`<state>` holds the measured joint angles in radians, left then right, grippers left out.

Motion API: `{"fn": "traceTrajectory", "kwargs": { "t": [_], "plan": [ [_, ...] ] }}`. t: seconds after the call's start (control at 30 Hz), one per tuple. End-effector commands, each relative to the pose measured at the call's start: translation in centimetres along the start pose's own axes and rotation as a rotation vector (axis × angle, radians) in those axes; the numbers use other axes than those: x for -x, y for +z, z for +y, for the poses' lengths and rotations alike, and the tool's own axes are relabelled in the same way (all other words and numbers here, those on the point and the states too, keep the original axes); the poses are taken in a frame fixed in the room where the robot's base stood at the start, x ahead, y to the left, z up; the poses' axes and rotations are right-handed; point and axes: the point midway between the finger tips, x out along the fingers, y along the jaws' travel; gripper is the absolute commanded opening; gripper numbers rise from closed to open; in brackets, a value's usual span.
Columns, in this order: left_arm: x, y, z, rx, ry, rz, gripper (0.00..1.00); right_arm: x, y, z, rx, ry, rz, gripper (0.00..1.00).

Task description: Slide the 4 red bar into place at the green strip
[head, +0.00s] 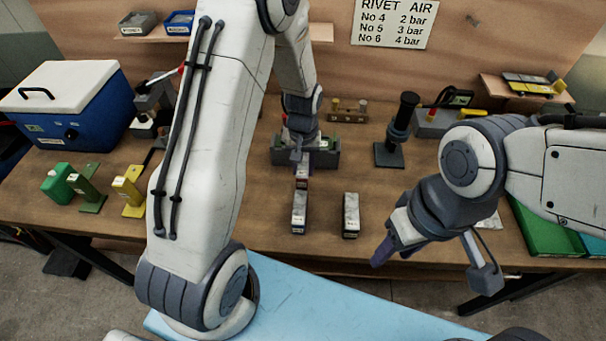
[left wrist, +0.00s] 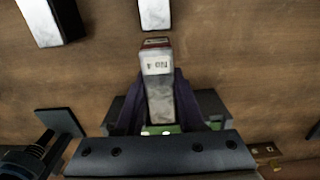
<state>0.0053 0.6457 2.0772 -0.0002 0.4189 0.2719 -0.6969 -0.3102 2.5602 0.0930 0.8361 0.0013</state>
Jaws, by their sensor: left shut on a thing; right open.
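A grey metal bar with a "No 4" label and a red end (left wrist: 158,88) is between the purple fingers of my left gripper (left wrist: 152,103), which is shut on it. In the head view the bar (head: 302,178) points toward the table's front, and my left gripper (head: 300,157) is in front of a dark grey holder (head: 327,158). A green strip (left wrist: 168,129) shows at the bar's far end, between the holder's sides. I cannot tell whether the bar touches it. My right gripper (head: 385,250) is open and empty near the table's front edge.
Two similar bars lie on the table, one (head: 299,214) just in front of the held bar and one (head: 351,216) to its right. A black post on a base (head: 390,154) stands right of the holder. A blue cooler (head: 70,115) is at the left.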

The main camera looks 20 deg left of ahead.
Motion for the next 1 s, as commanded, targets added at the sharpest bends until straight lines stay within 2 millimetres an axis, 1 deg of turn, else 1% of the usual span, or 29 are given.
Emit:
{"fn": "traceTrajectory", "kwargs": {
  "t": [0.2,0.3,0.4,0.6,0.73,0.77,0.8,0.83,1.0],
  "plan": [
    [-2.7,0.0,-0.1,0.001,0.000,-0.002,0.00,0.7,0.0,-0.1,0.000,0.000,0.000,0.50],
    [-3.7,0.0,-0.2,0.003,0.000,0.001,0.00,0.9,-0.1,-0.1,0.000,0.000,0.000,0.50],
    [-4.1,-0.1,-0.2,0.003,0.001,0.002,0.00,0.9,-0.1,-0.1,-0.001,0.000,0.000,0.50],
    [-4.1,-0.1,-0.2,0.003,0.001,0.003,0.00,0.8,-0.1,-0.1,0.000,0.000,0.000,0.50],
    [-4.4,-0.1,-0.2,0.003,0.001,0.003,0.00,0.6,0.0,0.0,0.000,0.000,0.000,0.50],
    [-4.5,0.0,-0.2,0.003,0.000,0.001,0.41,0.6,0.0,0.0,0.000,0.000,0.000,0.50],
    [-4.4,0.0,-0.2,0.003,0.000,0.001,0.56,0.6,0.0,0.0,0.000,0.000,0.000,0.50],
    [-4.4,0.0,-0.2,0.003,0.000,0.001,0.67,0.6,0.0,-0.1,0.000,0.000,0.000,0.50],
    [-4.4,0.0,-0.2,0.003,0.000,0.001,0.67,0.6,0.0,0.0,0.000,0.000,0.000,0.50]
  ]
}}
